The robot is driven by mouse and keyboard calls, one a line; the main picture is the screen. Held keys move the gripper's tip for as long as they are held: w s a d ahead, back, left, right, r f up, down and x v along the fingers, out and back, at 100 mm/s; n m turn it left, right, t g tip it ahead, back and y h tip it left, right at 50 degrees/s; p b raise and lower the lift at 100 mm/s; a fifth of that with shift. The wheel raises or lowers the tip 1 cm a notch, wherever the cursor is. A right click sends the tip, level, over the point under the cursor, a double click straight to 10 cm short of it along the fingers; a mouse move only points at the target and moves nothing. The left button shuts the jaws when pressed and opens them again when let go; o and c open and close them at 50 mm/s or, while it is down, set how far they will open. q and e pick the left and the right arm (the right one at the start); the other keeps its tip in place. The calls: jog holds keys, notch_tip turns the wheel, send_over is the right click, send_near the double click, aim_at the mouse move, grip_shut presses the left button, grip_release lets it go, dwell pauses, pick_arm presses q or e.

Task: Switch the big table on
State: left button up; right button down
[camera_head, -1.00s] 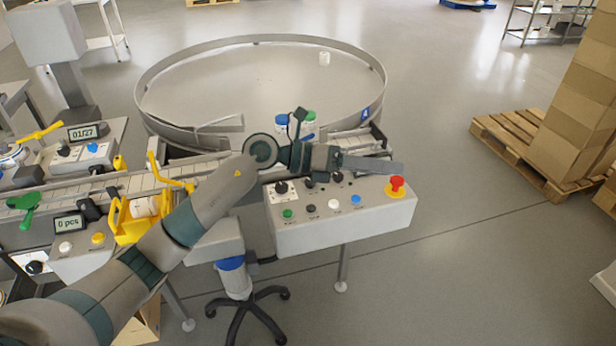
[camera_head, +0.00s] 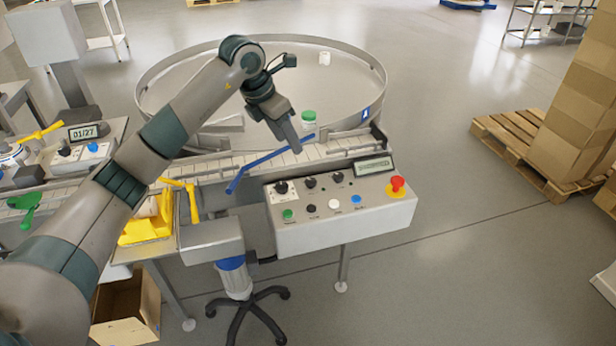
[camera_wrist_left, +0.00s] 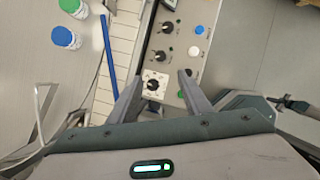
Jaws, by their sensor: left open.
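The big table is the large round metal table (camera_head: 180,68) with a raised rim at the back of the head view. In front stands a grey control box (camera_head: 350,215) with black knobs, coloured buttons, a display and a red emergency stop (camera_head: 396,187). One black knob (camera_head: 281,188) sits on a white plate at its left end. My left gripper (camera_head: 297,148) is open and points down above the conveyor, near the box's back edge. In the left wrist view that knob (camera_wrist_left: 152,85) appears between the open fingers (camera_wrist_left: 160,90), apart from both. My right gripper is not seen.
A blue bar (camera_head: 262,165) slants over the conveyor (camera_head: 335,147). A green-lidded jar (camera_head: 308,120) stands behind it; the left wrist view also shows a blue-lidded one (camera_wrist_left: 72,7). Yellow handles (camera_head: 188,195) are left of the box. Floor to the right is clear up to the pallet (camera_head: 505,140).

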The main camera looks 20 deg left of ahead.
aim_at(310, 181)
pick_arm(q)
jog(key=shift+d+f, duration=0.1)
jog(key=p+x, duration=0.5)
jog(key=x, duration=1.1)
jog(key=shift+w, duration=0.15)
jog(key=shift+w+d+f, duration=0.15)
jog(key=shift+w+f, duration=0.05)
jog(key=shift+f, duration=0.3)
